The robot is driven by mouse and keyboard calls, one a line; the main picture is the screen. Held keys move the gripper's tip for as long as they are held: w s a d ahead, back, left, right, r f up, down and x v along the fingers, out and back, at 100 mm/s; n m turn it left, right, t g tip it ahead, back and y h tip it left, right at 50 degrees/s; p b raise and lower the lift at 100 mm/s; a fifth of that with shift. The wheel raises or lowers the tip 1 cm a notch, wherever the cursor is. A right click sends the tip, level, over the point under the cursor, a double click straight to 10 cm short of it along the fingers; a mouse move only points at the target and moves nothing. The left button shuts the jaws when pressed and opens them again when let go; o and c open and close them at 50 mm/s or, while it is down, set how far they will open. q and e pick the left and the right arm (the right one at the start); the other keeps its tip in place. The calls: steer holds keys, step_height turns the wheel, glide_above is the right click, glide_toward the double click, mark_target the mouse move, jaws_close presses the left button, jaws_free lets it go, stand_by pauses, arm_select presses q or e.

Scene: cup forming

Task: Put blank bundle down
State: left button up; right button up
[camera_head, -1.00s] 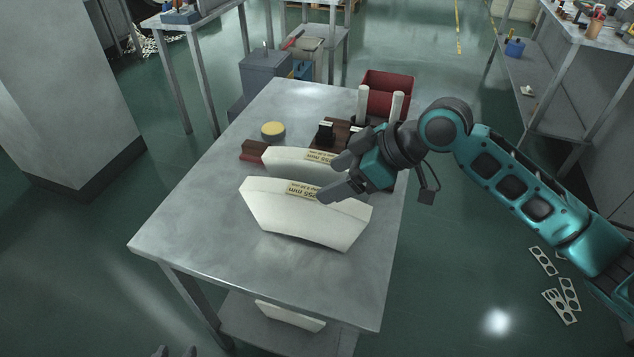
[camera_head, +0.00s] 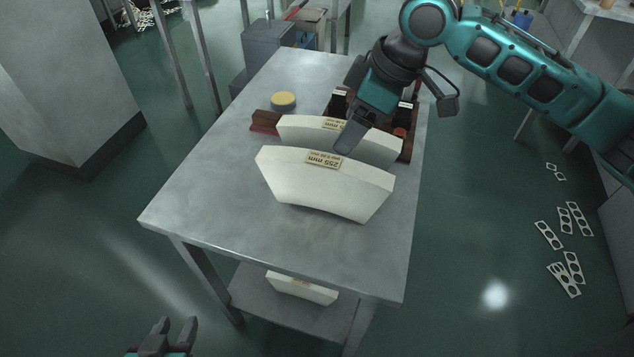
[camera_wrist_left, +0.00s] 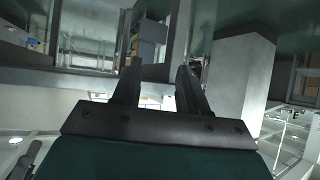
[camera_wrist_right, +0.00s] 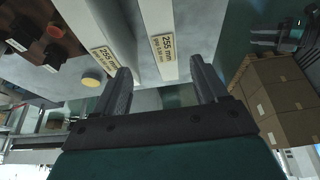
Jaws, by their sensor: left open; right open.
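A cream-white, curved blank bundle (camera_head: 325,187) with a "255 mm" label stands on the metal table (camera_head: 205,190). A second similar bundle (camera_head: 298,130) stands just behind it, partly hidden by my right gripper. My right gripper (camera_head: 348,110) is open and empty, above the rear bundle and behind the front bundle's top edge. In the right wrist view, two labelled bundles show beyond the open fingers, one of them (camera_wrist_right: 158,18) near the middle. My left gripper (camera_head: 177,324) is open and empty at the bottom left, in front of the table and apart from it.
A dark red-brown rack (camera_head: 408,145) stands at the table's back right, beside the bundles. Another white bundle (camera_head: 302,289) lies on the lower shelf. The table's front left is clear.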

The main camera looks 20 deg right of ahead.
mark_target(324, 160)
steer(key=b+x, duration=0.1)
steer(key=x, duration=0.6)
steer(key=shift+a+f, duration=0.1)
steer(key=shift+f, duration=0.05)
steer(key=x, duration=0.2)
steer(key=b+x, duration=0.1)
steer(key=x, duration=0.2)
steer(key=shift+a, duration=0.4)
jaws_close()
steer(key=shift+r, duration=0.25)
